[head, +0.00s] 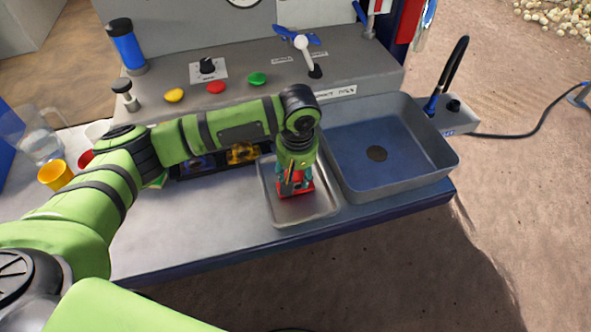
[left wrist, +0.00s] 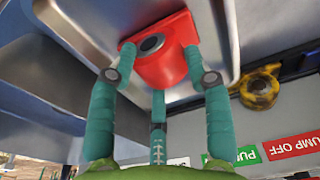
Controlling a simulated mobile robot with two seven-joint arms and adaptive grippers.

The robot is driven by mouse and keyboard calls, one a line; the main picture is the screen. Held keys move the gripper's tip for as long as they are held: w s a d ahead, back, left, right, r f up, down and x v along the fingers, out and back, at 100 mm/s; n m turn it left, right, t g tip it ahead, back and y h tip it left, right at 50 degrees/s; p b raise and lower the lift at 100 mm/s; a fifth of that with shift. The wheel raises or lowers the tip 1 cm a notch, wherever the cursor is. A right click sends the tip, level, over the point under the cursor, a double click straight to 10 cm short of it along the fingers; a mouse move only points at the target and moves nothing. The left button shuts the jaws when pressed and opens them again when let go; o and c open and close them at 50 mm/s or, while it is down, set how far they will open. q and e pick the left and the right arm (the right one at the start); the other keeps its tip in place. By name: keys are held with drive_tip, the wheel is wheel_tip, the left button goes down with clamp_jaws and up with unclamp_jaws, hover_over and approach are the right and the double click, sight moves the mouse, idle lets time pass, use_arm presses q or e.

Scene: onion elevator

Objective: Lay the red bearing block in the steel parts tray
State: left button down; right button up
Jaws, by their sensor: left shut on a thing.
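The red bearing block (head: 295,189) is between the fingers of my left gripper (head: 296,180), which is shut on it. The block and fingers are over the floor of the steel parts tray (head: 302,221), inside its rim. In the left wrist view the red block (left wrist: 163,68), with its round dark bore, shows against the shiny tray (left wrist: 222,25). The teal fingers (left wrist: 157,62) grip it from both sides. I cannot tell whether the block touches the tray floor. My right gripper is not in view.
A grey sink (head: 400,155) stands just right of the tray. A dark rack with a yellow part (head: 243,153) lies behind and left of it, partly hidden by my left arm. Yellow cup (head: 56,175) and clear jug (head: 40,148) stand far left. The counter's front left is clear.

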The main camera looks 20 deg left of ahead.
sight(297, 179)
use_arm(q)
drive_tip(key=c, duration=0.5)
unclamp_jaws()
drive_tip(key=shift+f, duration=0.1)
drive_tip(key=shift+c, duration=0.2)
wheel_tip(297, 179, up, 12)
drive_tip(key=s+b, duration=0.1)
drive_tip(key=shift+d+b, duration=0.35)
drive_tip(key=shift+b, duration=0.05)
